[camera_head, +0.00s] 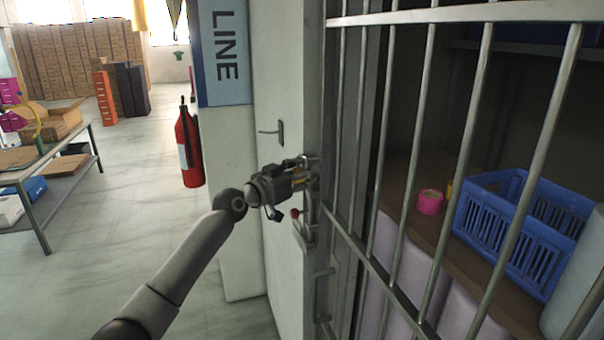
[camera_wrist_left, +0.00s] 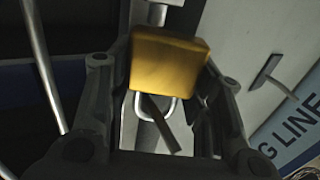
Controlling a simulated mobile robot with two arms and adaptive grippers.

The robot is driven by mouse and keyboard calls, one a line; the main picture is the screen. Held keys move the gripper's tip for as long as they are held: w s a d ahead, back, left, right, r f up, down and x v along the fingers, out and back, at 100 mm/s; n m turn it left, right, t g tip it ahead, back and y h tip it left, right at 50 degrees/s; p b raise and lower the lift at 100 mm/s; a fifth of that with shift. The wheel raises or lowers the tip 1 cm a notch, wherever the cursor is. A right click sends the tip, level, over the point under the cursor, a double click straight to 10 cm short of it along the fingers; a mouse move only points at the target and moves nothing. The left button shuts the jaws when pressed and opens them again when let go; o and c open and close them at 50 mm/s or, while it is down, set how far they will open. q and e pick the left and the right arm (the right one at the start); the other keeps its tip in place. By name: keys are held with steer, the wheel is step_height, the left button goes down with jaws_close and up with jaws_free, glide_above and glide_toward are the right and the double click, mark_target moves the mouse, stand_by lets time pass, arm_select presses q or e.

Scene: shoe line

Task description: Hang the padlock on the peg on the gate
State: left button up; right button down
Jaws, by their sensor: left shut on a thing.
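My left gripper (camera_head: 302,174) is at the edge of the gate (camera_head: 345,160), level with its upper latch hardware. It is shut on a brass-yellow padlock (camera_wrist_left: 168,68), which sits between the fingers in the left wrist view. A thin grey bar crosses the shackle in the wrist view. I cannot tell whether the shackle is around the peg or only in front of it. My right gripper is out of view.
Below the gripper are a red-knobbed latch (camera_head: 295,213) and a pull handle (camera_head: 322,295). Behind the bars stand a blue crate (camera_head: 520,230) and pink tape (camera_head: 430,201). A fire extinguisher (camera_head: 189,150) hangs to the left.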

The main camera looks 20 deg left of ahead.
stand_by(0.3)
arm_select(q)
steer(key=o, duration=1.2)
steer(key=shift+o, duration=0.2)
steer(key=shift+f, duration=0.1)
